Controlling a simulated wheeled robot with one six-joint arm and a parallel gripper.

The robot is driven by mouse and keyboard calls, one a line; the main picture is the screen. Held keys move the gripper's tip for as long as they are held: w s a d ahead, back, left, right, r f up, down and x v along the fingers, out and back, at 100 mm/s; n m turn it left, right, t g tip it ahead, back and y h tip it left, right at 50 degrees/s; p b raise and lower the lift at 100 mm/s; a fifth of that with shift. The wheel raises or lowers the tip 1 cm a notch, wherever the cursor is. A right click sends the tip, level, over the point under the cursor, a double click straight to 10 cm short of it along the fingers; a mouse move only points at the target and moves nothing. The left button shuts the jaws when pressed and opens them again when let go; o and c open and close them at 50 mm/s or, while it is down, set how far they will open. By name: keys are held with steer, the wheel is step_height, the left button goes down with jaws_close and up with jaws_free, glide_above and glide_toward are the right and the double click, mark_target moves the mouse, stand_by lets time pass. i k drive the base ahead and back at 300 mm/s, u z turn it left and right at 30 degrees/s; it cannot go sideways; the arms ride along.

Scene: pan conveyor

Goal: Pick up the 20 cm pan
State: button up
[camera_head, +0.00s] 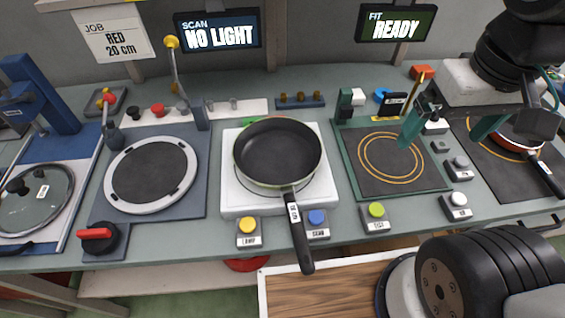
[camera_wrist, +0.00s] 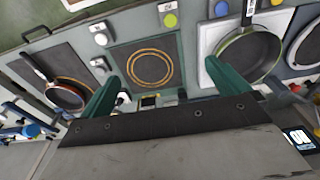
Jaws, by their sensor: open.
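A dark pan with a pale green outer wall (camera_head: 278,152) sits on the white square plate in the middle, its black handle toward the front edge. It also shows in the wrist view (camera_wrist: 250,52) at the upper right. A smaller dark pan with a red outer wall (camera_head: 510,135) lies on a dark pad at the far right, partly behind my arm. It also shows in the wrist view (camera_wrist: 66,98) at the left. The handle labels are too small to read. My gripper (camera_head: 438,142) is open and empty above the right-hand stations. Its green fingers show in the wrist view (camera_wrist: 163,86).
Screens read NO LIGHT (camera_head: 222,32) and READY (camera_head: 396,24). The ringed pad (camera_head: 392,165) is bare. A round turntable (camera_head: 150,172) and a glass lid (camera_head: 35,190) are at left. Button boxes (camera_head: 376,214) line the front.

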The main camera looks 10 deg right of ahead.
mark_target(274, 153)
steer(key=u, duration=0.05)
steer(key=k, duration=0.5)
steer(key=z, duration=2.55)
steer(key=k, duration=1.5)
steer(key=u, duration=1.35)
